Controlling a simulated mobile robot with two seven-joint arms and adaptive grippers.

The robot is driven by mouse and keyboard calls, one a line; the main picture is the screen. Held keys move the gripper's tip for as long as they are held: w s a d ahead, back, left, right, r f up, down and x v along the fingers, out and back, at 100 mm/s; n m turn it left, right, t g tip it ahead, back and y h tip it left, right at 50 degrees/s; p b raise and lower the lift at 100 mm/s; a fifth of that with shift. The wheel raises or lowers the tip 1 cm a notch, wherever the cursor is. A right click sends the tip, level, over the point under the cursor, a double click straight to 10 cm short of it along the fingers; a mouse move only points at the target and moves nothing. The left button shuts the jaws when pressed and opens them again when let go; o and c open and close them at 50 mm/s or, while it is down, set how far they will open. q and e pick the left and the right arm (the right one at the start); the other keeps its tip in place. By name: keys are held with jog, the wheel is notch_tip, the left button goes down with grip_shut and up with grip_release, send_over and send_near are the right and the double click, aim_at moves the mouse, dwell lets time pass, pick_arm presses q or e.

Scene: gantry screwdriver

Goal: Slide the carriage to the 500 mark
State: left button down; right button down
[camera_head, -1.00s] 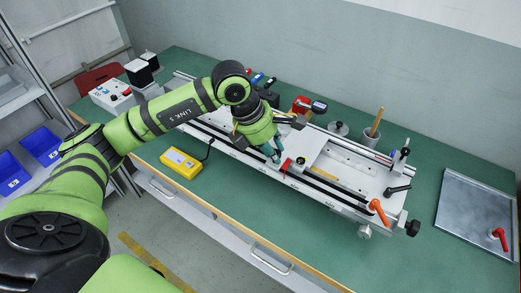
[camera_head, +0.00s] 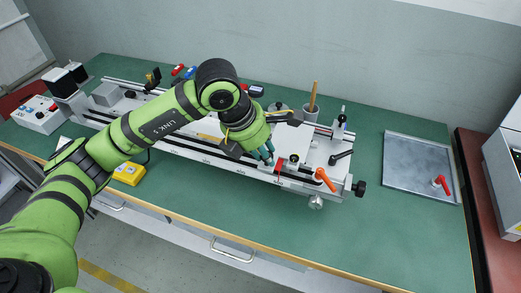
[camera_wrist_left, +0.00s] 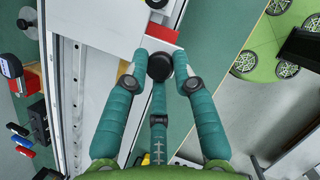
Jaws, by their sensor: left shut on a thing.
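The carriage (camera_head: 300,150) is a pale plate on the long rail (camera_head: 205,158), near the rail's right end. Its red pointer (camera_head: 280,165) sits at the front edge, above the scale. The scale's numbers are too small to read, so I cannot tell which mark the pointer is at. My left gripper (camera_head: 268,156) reaches down to the front of the carriage. In the left wrist view, its three teal fingers (camera_wrist_left: 160,85) are shut around a round black knob (camera_wrist_left: 160,66), beside the red pointer (camera_wrist_left: 165,33) and white plate (camera_wrist_left: 112,20). My right gripper is out of view.
An orange-red lever (camera_head: 325,179) and black end knob (camera_head: 359,188) stand at the rail's right end. A yellow device (camera_head: 129,173) lies in front of the rail. A metal tray (camera_head: 405,170) lies at the right. A cup (camera_head: 309,109) stands behind the rail.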

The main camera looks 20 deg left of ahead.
pick_arm(q)
jog(key=shift+d+r, duration=0.15)
jog(key=shift+d, duration=0.1)
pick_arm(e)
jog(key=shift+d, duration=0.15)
pick_arm(q)
jog(key=c, duration=1)
grip_release()
jog(key=shift+w+d, duration=0.1)
jog(key=shift+d, duration=0.1)
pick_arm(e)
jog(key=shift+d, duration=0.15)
pick_arm(q)
jog(key=shift+a, duration=0.15)
jog(key=shift+a+r, duration=0.15)
jog(key=shift+r, duration=0.1)
jog(key=v, duration=1.1)
jog(key=shift+s+r, duration=0.15)
jog(key=shift+s, duration=0.1)
